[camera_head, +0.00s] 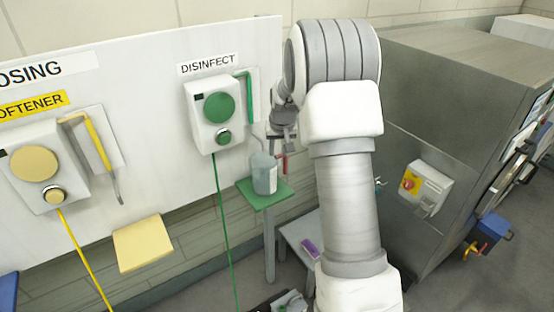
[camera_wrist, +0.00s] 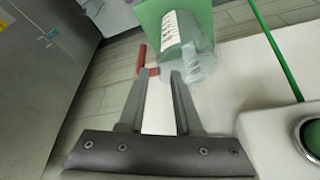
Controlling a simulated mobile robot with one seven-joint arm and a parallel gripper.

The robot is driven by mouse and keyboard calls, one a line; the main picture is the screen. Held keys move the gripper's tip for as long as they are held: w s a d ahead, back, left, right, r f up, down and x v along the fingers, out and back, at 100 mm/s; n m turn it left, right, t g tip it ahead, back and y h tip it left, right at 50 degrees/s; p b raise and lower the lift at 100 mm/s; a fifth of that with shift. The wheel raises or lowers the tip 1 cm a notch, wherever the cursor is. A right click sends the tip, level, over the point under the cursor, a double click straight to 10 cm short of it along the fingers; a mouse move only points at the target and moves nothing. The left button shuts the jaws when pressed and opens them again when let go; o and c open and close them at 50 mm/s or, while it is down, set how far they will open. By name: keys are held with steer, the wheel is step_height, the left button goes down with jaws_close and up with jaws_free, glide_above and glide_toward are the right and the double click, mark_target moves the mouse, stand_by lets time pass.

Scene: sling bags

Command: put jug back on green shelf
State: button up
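The jug (camera_head: 264,174) is a translucent grey container with a white label. It looks upright on the small green shelf (camera_head: 248,196) in the head view. In the wrist view the jug (camera_wrist: 197,60) appears upside down against the green shelf (camera_wrist: 205,14). A red handle-like part (camera_wrist: 141,59) sticks out beside the jug. My gripper (camera_head: 284,144) is just above the jug in the head view. In the wrist view my gripper (camera_wrist: 163,74) has its fingers apart, with the tips close to the jug's rim and the red part. Nothing is clearly clamped; exact contact is unclear.
The green DISINFECT dispenser (camera_head: 216,112) is on the white wall panel left of my gripper. A yellow shelf (camera_head: 142,243) lies farther left. A large grey machine (camera_head: 460,110) stands right. A low grey table (camera_head: 300,235) is below the green shelf.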

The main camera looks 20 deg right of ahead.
steer(key=s+a+r+n, duration=0.1)
steer(key=s+a+r, duration=0.4)
steer(key=s+r, duration=0.35)
steer(key=s+a+r+n, duration=0.1)
steer(key=s+a+r, duration=0.4)
steer(key=s+r, duration=0.4)
steer(key=s+a+f, duration=0.1)
steer(key=s+a, duration=0.1)
steer(key=s, duration=0.7)
steer(key=s+a+n+t, duration=0.1)
steer(key=s+a, duration=0.1)
steer(key=s, duration=0.8)
steer(key=shift+f+y, duration=0.35)
steer(key=shift+y, duration=0.05)
